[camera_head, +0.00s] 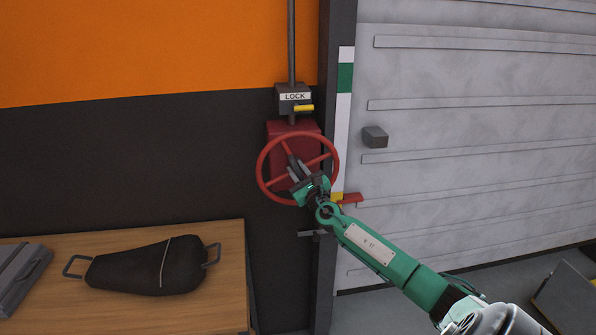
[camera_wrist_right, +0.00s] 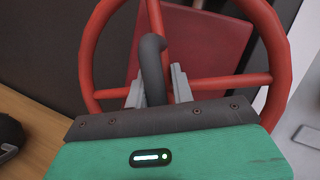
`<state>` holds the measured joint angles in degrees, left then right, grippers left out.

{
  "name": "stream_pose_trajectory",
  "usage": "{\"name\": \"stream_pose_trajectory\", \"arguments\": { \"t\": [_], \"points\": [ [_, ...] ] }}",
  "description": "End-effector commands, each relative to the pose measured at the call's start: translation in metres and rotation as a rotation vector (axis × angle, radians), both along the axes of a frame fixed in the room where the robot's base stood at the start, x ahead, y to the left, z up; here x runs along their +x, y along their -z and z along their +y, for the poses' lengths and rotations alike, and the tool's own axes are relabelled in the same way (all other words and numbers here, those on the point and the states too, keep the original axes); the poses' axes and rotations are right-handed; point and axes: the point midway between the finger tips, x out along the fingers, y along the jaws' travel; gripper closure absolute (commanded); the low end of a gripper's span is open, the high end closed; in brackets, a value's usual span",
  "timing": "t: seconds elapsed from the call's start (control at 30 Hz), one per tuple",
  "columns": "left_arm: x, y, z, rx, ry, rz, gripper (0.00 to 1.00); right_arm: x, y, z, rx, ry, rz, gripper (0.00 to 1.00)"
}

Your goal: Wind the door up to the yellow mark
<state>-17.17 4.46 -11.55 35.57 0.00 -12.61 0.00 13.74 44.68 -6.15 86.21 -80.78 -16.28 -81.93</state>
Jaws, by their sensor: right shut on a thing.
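The red handwheel (camera_head: 262,186) is on a dark red box (camera_head: 276,131) on the wall, left of the door. My right gripper (camera_head: 297,172) is at the wheel's front, shut on its dark grey handle. The handle (camera_wrist_right: 153,62) stands between the jaws in the wrist view. The grey slatted door (camera_head: 450,130) fills the right side. A white and green strip (camera_head: 344,110) runs along its left edge. The yellow mark (camera_head: 337,197) is low on this strip, with a red tab (camera_head: 351,198) beside it. My left gripper is not in view.
A box labelled LOCK (camera_head: 290,101) with a yellow lever (camera_head: 304,108) is above the wheel. A wooden bench (camera_head: 200,318) at lower left holds a dark bag-like thing (camera_head: 150,268) and a grey case (camera_head: 20,270). A dark panel (camera_head: 566,300) is at lower right.

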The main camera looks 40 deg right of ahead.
Motion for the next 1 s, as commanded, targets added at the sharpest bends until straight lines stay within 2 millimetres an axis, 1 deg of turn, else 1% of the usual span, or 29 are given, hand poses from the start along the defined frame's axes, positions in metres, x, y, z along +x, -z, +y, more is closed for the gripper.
{"name": "stream_pose_trajectory", "arguments": {
  "t": [0.03, 0.23, 0.27, 0.3, 0.33, 0.57, 0.7, 0.87, 1.0],
  "points": [
    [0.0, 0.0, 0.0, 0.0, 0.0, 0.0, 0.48, 0.001, 0.002, 0.004, 0.001, -0.01, 0.004, 1.0],
    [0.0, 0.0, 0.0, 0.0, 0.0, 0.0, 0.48, 0.001, 0.003, 0.004, 0.002, -0.01, 0.005, 1.0],
    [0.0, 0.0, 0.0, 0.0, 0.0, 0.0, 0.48, 0.001, 0.003, 0.004, 0.003, -0.01, 0.006, 0.72],
    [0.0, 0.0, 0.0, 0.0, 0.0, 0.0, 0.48, 0.001, 0.003, 0.004, 0.003, -0.01, 0.006, 0.64],
    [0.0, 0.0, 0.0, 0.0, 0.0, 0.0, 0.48, 0.001, 0.003, 0.004, 0.003, -0.01, 0.006, 0.6],
    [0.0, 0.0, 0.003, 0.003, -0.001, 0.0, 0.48, 0.0, 0.003, 0.002, 0.002, -0.005, 0.004, 0.6],
    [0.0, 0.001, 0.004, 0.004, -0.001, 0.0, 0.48, -0.004, 0.004, 0.002, 0.003, -0.003, 0.003, 0.6],
    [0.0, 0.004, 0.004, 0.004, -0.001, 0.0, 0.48, -0.019, 0.01, 0.006, 0.001, -0.005, 0.006, 0.6],
    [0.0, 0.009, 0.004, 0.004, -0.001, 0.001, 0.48, -0.039, 0.017, 0.01, 0.001, -0.005, 0.007, 0.6]
  ]
}}
